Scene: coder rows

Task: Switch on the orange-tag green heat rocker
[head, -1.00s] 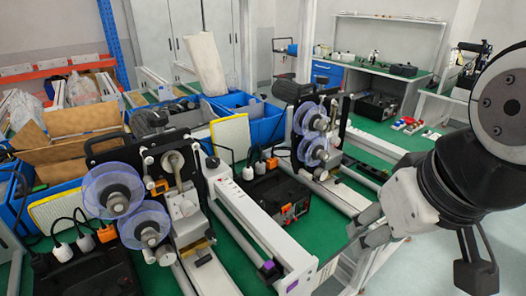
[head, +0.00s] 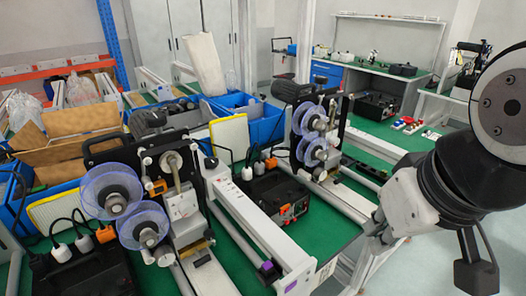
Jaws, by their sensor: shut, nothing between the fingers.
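A black control box (head: 272,197) with an orange-framed front part (head: 291,211) stands on the green bench between the two coder machines. A second black control box (head: 88,268), partly cut off, stands at the lower left. The green heat rocker and its orange tag are too small to make out on either box. My gripper (head: 373,238) is at the right, shut and empty. In the picture it is to the right of the middle box, by the bench's right edge, and appears apart from both boxes.
The near coder (head: 182,190) with purple reels and the far coder (head: 318,125) flank the middle box. A white conveyor rail (head: 245,225) runs beside it. White and orange plugs (head: 271,163) with cables rise behind the box. Floor at the lower right is clear.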

